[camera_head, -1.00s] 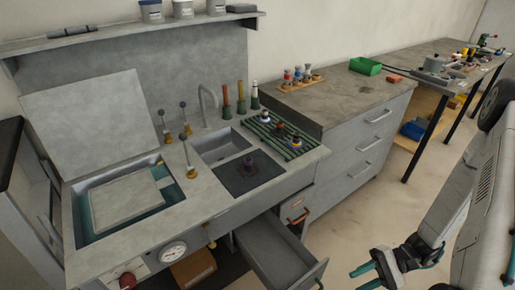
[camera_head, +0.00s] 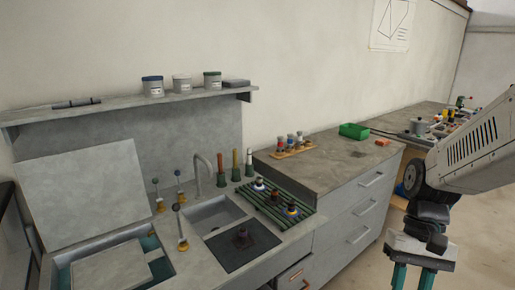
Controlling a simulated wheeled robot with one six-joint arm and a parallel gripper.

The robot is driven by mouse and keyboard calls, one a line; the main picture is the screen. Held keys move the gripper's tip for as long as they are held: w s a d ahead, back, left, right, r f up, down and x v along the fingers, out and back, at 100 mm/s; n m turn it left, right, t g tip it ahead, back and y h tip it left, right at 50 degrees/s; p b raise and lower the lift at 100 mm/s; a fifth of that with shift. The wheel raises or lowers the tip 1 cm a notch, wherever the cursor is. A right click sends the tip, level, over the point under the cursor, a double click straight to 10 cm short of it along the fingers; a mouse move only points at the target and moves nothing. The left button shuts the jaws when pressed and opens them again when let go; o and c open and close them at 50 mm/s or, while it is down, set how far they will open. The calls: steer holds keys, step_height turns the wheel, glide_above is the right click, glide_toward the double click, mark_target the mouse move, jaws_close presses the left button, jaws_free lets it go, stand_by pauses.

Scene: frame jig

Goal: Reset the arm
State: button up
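My gripper (camera_head: 412,279) is at the lower right of the head view, in front of the grey drawer cabinet (camera_head: 345,225) and apart from it. Its two teal fingers point down and stand apart with nothing between them; their tips are cut off by the bottom edge. My arm rises from it to the right edge of the view.
A workbench (camera_head: 202,243) with a sink, upright levers and a green rack (camera_head: 275,200) stands at left. A wall shelf (camera_head: 120,106) holds several jars. A green bin (camera_head: 354,131) sits on the cabinet top. Open floor lies around my gripper.

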steer(key=s+a+r+n+t+h, duration=0.1)
steer(key=s+a+r+t, duration=0.1)
steer(key=r, duration=0.3)
steer(key=s+a+r+n+t+h, duration=0.1)
steer(key=s+a+r+n+t, duration=0.1)
steer(key=r+t, duration=0.2)
steer(key=shift+s+a+r+h, duration=0.2)
steer(key=shift+a+r+h, duration=0.1)
steer(key=shift+r, duration=0.6)
stand_by(1.3)
